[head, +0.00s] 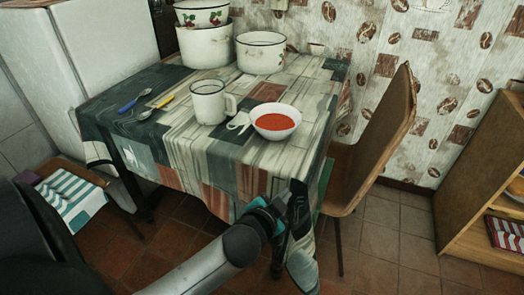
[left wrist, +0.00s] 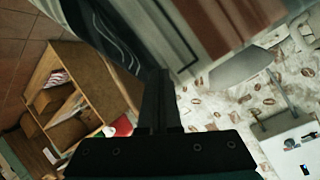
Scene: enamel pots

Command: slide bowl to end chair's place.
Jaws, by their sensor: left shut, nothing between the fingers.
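The white bowl (head: 276,121) with red contents stands on the cloth-covered table (head: 190,150), near its front right edge. A wooden chair (head: 385,135) stands at the right end of the table, its seat partly hidden by the table and cloth. My left gripper (head: 298,192) is in front of the table, below and apart from the bowl, near the hanging cloth. Its fingers (left wrist: 160,100) are together and empty in the left wrist view. The bowl does not show in the wrist view. My right gripper is not in view.
A white mug (head: 209,103) stands left of the bowl, with a pale, flat item (head: 239,121) between them. A blue spoon (head: 134,101) and yellow-handled cutlery (head: 163,102) lie at left. White pots (head: 205,45) stand behind. A shelf (head: 480,180) is at right.

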